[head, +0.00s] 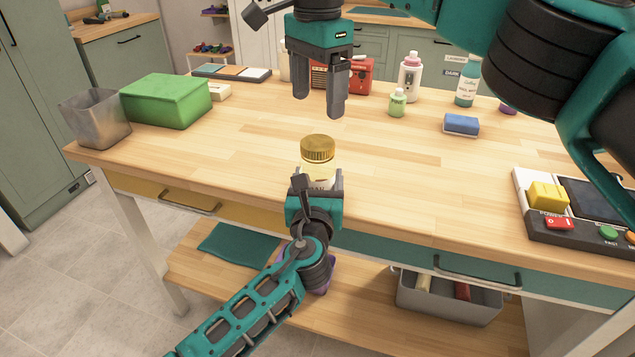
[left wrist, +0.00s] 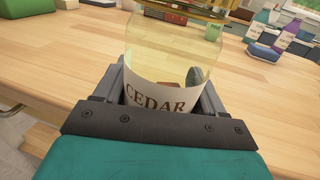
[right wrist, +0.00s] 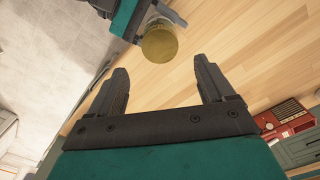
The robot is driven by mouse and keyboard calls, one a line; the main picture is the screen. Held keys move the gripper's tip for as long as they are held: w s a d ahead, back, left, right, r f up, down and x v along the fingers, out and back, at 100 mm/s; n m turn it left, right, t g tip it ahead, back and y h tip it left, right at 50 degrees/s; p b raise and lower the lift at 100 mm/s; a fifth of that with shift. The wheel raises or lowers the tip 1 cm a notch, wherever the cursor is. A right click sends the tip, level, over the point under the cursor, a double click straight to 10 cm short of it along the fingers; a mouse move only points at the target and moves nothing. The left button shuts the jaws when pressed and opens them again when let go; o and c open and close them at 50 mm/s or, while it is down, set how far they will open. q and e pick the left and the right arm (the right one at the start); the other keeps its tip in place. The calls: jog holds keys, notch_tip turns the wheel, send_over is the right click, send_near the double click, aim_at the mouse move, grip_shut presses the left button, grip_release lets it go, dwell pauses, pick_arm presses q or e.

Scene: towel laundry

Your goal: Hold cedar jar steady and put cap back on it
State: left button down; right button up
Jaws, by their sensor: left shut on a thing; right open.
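The cedar jar (head: 318,182) stands upright at the table's front edge; its "CEDAR" label shows in the left wrist view (left wrist: 165,100). A gold cap (head: 318,148) sits on top of the jar; the right wrist view shows the cap (right wrist: 160,42) from above. I cannot tell whether it is screwed tight. My left gripper (head: 318,180) is shut around the jar's lower part from the front. My right gripper (head: 322,105) is open and empty, pointing down above and slightly behind the cap, apart from it.
A green box (head: 166,101) and a metal bin (head: 95,118) stand at the left. A red radio (head: 345,76), a green bottle (head: 397,102), a blue sponge (head: 461,125) and other bottles stand behind. A switch panel (head: 580,232) is at the right. The table around the jar is clear.

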aim_at(317, 142)
jog(key=shift+n, duration=1.2)
jog(key=shift+f, duration=4)
